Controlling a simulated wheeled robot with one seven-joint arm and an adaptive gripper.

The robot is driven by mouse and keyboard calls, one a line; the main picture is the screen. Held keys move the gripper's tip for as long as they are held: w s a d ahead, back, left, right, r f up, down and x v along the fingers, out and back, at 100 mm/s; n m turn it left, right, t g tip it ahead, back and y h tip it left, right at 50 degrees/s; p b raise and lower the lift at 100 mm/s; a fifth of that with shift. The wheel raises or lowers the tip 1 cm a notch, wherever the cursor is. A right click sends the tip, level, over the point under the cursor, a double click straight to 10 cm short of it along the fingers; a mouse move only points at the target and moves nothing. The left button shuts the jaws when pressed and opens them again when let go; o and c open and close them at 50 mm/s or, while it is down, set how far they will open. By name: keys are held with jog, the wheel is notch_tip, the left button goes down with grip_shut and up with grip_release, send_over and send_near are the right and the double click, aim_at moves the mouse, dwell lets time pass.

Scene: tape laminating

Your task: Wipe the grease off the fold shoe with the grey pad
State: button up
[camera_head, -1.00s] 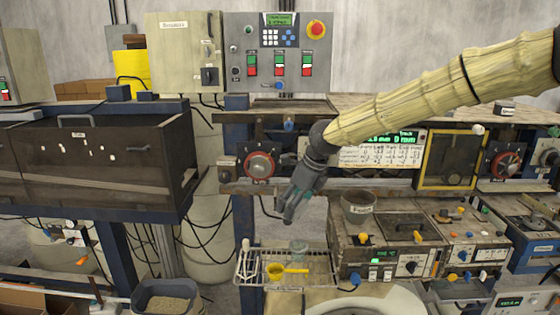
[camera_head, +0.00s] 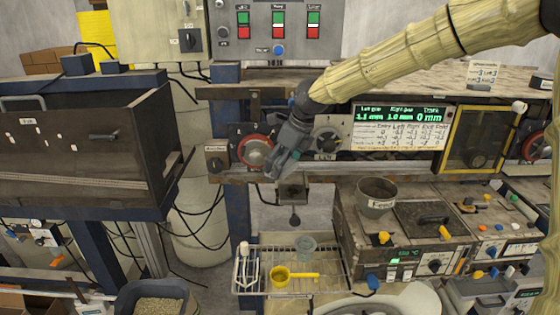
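My gripper (camera_head: 276,172) is in the middle of the camera_head view, pointing down and left, in front of the machine rail beside a red-ringed dial (camera_head: 255,152). Its fingertips are small and dark here, and I cannot tell whether they are apart or hold anything. A dark metal block (camera_head: 292,191) with a knob hanging below it sits just right of and below the fingertips. I cannot tell for sure whether this block is the fold shoe, and no grease can be made out. I cannot pick out the grey pad; it may be hidden or too small.
A grey pot (camera_head: 376,196) stands on the control box to the right. A dark cabinet (camera_head: 80,150) is at left. My arm crosses the upper right.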

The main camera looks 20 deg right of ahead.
aim_at(302, 191)
notch_tip(302, 191, down, 3)
jog(key=shift+w+r+b, duration=0.1)
jog(key=shift+b, duration=0.7)
jog(key=shift+f+b, duration=0.75)
jog(key=shift+f, duration=0.35)
jog(key=shift+f+b, duration=0.35)
jog(key=shift+f, duration=0.65)
jog(key=shift+d, duration=0.1)
jog(key=shift+s+d+r+p, duration=0.1)
jog(key=shift+s+d+p, duration=0.25)
jog(key=shift+d, duration=0.35)
jog(key=shift+s+d+r+p, duration=0.1)
jog(key=shift+s+d+p, duration=0.1)
jog(key=shift+d+p, duration=0.35)
jog(key=shift+s+d+f+p, duration=0.15)
jog(key=shift+d+p, duration=0.1)
jog(key=shift+d, duration=0.4)
jog(key=shift+s+d+r+p, duration=0.1)
jog(key=shift+s+d+p, duration=0.1)
jog(key=shift+d, duration=0.45)
jog(key=shift+s+d+f+p, duration=0.15)
jog(key=shift+d+p, duration=0.1)
jog(key=shift+d, duration=0.4)
jog(key=shift+s+d, duration=0.15)
jog(key=shift+d, duration=0.15)
jog(key=shift+p, duration=0.45)
jog(key=shift+a, duration=0.15)
